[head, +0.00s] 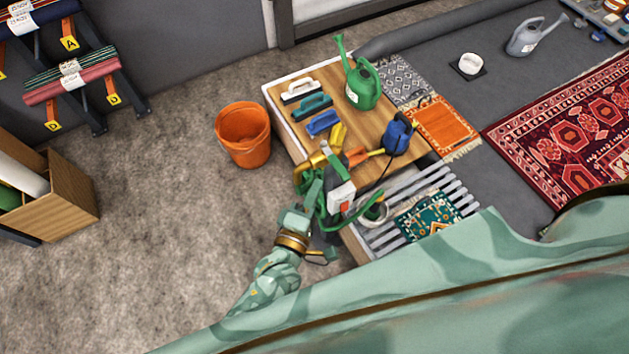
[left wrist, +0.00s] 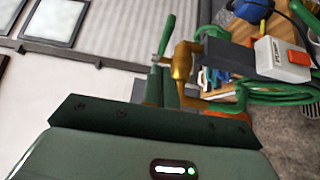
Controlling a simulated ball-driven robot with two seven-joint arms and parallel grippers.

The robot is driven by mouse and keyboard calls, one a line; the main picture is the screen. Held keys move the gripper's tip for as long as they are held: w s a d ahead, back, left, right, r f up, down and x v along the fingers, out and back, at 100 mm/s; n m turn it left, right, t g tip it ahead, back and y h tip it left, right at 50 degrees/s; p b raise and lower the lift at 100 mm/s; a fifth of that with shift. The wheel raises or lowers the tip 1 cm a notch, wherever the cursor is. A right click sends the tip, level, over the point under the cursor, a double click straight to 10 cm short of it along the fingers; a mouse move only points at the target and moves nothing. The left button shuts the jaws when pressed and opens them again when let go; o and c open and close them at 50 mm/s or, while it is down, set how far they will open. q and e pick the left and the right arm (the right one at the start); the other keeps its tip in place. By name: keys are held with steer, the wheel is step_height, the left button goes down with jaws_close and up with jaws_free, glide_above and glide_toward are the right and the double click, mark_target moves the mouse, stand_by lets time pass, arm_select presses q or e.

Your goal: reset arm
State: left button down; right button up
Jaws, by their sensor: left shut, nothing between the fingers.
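My left arm comes in from the lower left in the head view, and its mint-green gripper (head: 312,188) is beside the table's near-left corner. The gripper is shut and empty. In the left wrist view its two dark green fingers (left wrist: 161,86) lie together. A brass tap (left wrist: 183,66) shows close beyond them; I cannot tell whether they touch. A green hose (head: 318,214) and a grey-and-white box with a red switch (head: 341,196) are right beside the gripper; the box also shows in the wrist view (left wrist: 283,58). My right gripper is not in view.
A slatted rack (head: 436,183) and rugs lie to the right. The concrete floor at left (head: 160,230) is clear.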

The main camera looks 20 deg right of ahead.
arm_select(q)
steer(key=s+p, duration=0.1)
steer(key=s, duration=0.8)
steer(key=shift+s+a, duration=0.25)
steer(key=shift+a, duration=0.15)
